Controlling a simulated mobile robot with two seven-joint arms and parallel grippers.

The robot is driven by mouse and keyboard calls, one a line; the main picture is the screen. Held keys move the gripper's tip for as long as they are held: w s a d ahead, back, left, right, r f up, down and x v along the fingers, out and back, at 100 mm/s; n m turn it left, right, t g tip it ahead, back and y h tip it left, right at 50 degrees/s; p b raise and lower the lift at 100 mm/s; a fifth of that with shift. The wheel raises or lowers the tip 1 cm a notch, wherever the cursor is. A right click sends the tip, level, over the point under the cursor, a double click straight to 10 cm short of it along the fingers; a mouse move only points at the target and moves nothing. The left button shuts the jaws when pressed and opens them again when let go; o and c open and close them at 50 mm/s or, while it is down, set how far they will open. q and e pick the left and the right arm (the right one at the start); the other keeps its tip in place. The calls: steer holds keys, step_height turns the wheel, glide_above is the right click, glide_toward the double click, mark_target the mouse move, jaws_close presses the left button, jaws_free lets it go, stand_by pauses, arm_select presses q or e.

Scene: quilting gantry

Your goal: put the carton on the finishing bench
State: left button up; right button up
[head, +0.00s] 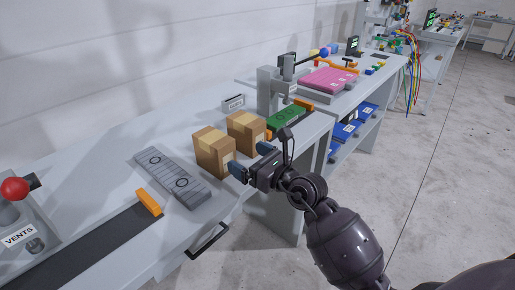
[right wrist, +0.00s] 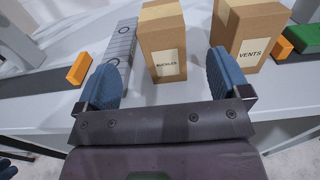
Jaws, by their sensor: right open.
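Two brown cartons stand upright on the near grey bench. The left one, the buckles carton (head: 213,153), reads BUCKLES in the right wrist view (right wrist: 163,45). The other, the vents carton (head: 246,134), reads VENTS there (right wrist: 247,35). My right gripper (head: 248,158) is open and empty at the bench's front edge. In the right wrist view its blue fingers (right wrist: 166,72) stand either side of the buckles carton's line, with the carton beyond the tips. My left gripper is absent from the head view; a dark part at the wrist view's lower left may be it. No bench sign is readable as finishing.
A grey ridged strip (head: 172,178) lies left of the cartons, with an orange block (head: 149,202) nearby. A green piece (head: 287,117) and a grey post stand to the right. A further bench holds a pink stack (head: 328,80). The floor at right is open.

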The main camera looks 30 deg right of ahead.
steer(key=s+d+f+n+g+h, duration=0.2)
steer(key=s+f+n+g+h, duration=0.4)
steer(key=s+f+n, duration=2)
steer(key=f+n, duration=0.1)
steer(key=n, duration=0.6)
steer(key=shift+d, duration=0.2)
